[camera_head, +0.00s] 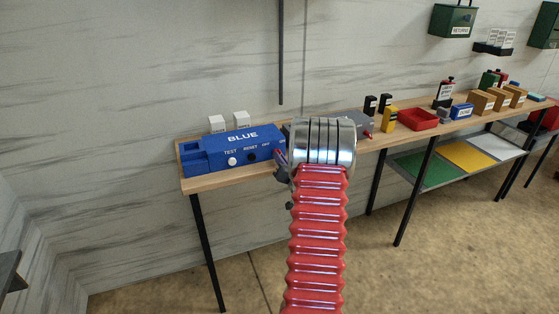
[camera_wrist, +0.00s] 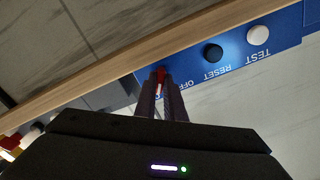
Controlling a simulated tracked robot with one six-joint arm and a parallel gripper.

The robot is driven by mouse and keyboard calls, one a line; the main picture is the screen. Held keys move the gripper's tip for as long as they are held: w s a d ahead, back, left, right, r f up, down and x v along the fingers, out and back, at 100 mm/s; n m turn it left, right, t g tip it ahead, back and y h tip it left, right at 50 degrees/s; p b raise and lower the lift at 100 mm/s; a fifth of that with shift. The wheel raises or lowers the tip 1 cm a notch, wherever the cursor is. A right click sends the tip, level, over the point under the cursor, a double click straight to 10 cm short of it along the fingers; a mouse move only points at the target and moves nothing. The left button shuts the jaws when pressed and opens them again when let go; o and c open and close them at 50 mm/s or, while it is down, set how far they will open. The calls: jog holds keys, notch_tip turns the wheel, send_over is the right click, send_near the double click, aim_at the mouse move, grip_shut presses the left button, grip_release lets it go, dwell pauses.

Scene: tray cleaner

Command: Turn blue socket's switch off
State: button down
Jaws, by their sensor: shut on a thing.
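The blue socket (camera_head: 207,163) is a long blue box labelled BLUE on the wooden bench, with a white TEST button (camera_head: 232,161), a black RESET button (camera_head: 252,157) and an OFF label near its right end. In the wrist view the blue socket (camera_wrist: 285,47) runs along the top right. Its red switch (camera_wrist: 160,77) shows between my fingertips beside the OFF label. My gripper (camera_wrist: 163,92) is shut on the red switch. In the head view my gripper (camera_head: 281,163) is at the socket's right end, and my arm hides part of what lies beyond.
Two white blocks (camera_head: 228,122) stand behind the socket. To the right along the bench are a yellow-and-black item (camera_head: 389,121), a red tray (camera_head: 417,119) and several brown boxes (camera_head: 480,103). The floor (camera_head: 410,260) in front of the bench is clear.

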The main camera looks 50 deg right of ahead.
jog(key=shift+w+r, duration=0.1)
jog(key=n, duration=0.6)
jog(key=shift+w+r+n, duration=0.1)
jog(key=shift+n, duration=0.3)
jog(key=n, duration=0.3)
jog(key=shift+a+n, duration=0.1)
jog(key=shift+n, duration=0.2)
jog(key=shift+w+a+n, duration=0.1)
jog(key=shift+n, duration=1.5)
jog(key=c, duration=2.2)
grip_release()
jog(key=o, duration=0.4)
jog(key=shift+c, duration=0.2)
